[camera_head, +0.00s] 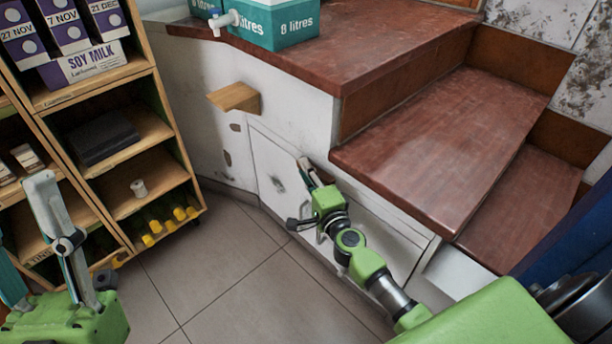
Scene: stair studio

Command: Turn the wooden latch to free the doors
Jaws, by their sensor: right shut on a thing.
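White doors (272,172) are set in the white wall below the dark red steps, with a second panel (385,245) to the right. My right gripper (309,172) is at the upper edge between the panels, shut on a small piece that looks like the wooden latch (303,162). The fingers hide most of the latch, so its angle is hard to tell. The doors look closed. My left gripper (32,245) is at the lower left in front of the shelf, its fingers apart and empty.
A wooden block (236,97) sticks out of the wall above the doors. Dark red steps (440,140) overhang to the right. A wooden shelf (165,130) with boxes stands at the left. The tiled floor (240,270) between is clear. A teal container (290,25) stands on top.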

